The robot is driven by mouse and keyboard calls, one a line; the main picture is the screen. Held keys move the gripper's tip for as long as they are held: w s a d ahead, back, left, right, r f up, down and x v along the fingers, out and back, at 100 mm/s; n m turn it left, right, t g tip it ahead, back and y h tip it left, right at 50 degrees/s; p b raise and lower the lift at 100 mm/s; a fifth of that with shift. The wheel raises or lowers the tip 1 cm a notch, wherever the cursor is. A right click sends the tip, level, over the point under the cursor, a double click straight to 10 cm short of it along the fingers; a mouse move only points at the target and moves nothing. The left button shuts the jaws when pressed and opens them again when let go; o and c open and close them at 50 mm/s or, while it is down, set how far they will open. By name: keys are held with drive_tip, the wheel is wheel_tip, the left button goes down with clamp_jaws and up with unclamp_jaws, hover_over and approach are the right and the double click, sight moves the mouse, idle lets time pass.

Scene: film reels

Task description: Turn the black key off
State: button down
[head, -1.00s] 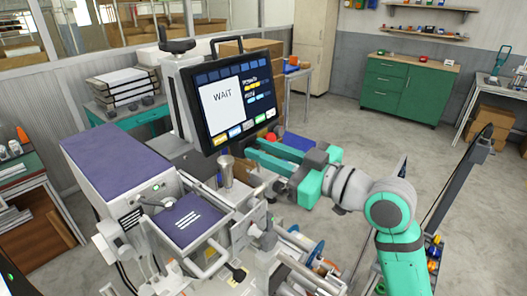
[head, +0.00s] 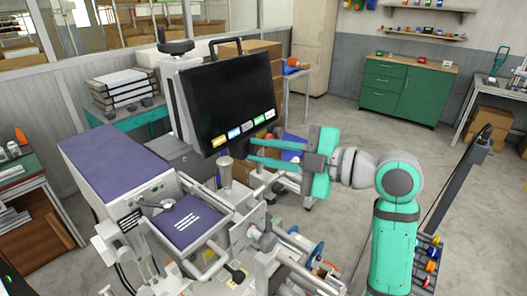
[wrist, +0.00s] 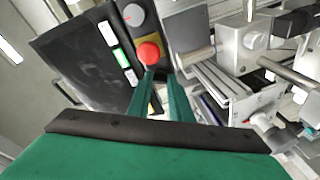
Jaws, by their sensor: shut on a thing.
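My gripper (head: 250,153) reaches in from the right to the lower right corner of the machine's monitor (head: 222,95). The monitor's screen is dark. In the wrist view, the fingertips of my gripper (wrist: 163,76) are at the control panel, just below the red button (wrist: 149,53). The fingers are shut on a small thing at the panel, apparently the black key. The key itself is hidden at the fingertips, so I cannot see which way it points.
A grey dial (wrist: 133,15) sits beyond the red button on the same panel. Lit coloured buttons (head: 247,127) line the screen's lower edge. A metal cylinder (head: 225,172) stands close below the monitor. Open floor (head: 400,150) lies to the right.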

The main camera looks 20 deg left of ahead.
drive_tip(key=n+h, duration=0.1)
drive_tip(key=n, duration=0.4)
drive_tip(key=shift+r, duration=0.1)
drive_tip(key=shift+n, duration=0.3)
idle(0.4)
drive_tip(key=c, duration=1.9)
unclamp_jaws()
drive_tip(key=shift+o, duration=0.2)
drive_tip(key=shift+d, duration=0.1)
drive_tip(key=v, duration=1)
drive_tip(key=shift+d+r, duration=0.15)
drive_tip(key=shift+d, duration=0.15)
drive_tip(key=shift+w, duration=0.1)
